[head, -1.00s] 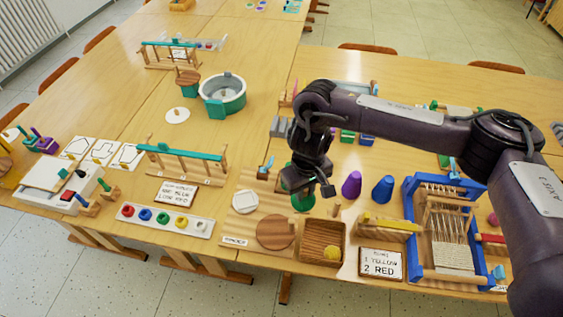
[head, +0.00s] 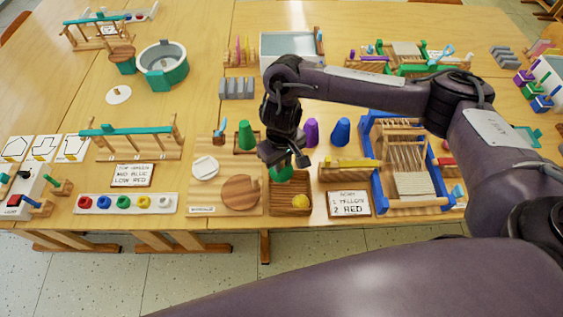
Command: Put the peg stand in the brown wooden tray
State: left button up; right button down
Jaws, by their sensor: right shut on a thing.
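The brown wooden tray (head: 275,208) is a small open box near the table's front edge, with a yellow ball (head: 300,202) in its right part. My right gripper (head: 283,160) is above the tray's back part, pointing down, shut on a green piece (head: 281,174). The gripper hides the top of this piece. I cannot tell whether the piece touches the tray. No thing is clearly recognisable as the peg stand; the held green piece may be it. My left gripper is not in view.
A board with two discs (head: 241,193) lies left of the tray. A card (head: 348,204) and a blue-framed loom (head: 380,190) stand to the right. A green cone (head: 246,136), a purple cone (head: 311,133) and a blue cone (head: 341,132) stand behind.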

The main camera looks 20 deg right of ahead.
jog(key=shift+f+b, duration=0.4)
jog(key=shift+f, duration=0.3)
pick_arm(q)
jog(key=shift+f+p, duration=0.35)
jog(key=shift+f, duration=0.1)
pick_arm(e)
jog(key=shift+r, duration=0.3)
pick_arm(q)
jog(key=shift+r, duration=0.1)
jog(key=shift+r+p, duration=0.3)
jog(key=shift+p, duration=0.1)
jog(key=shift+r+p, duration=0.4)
pick_arm(e)
jog(key=shift+f, duration=0.2)
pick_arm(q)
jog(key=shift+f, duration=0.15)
pick_arm(e)
jog(key=shift+f, duration=0.35)
jog(key=shift+f+b, duration=0.3)
jog(key=shift+f, duration=0.25)
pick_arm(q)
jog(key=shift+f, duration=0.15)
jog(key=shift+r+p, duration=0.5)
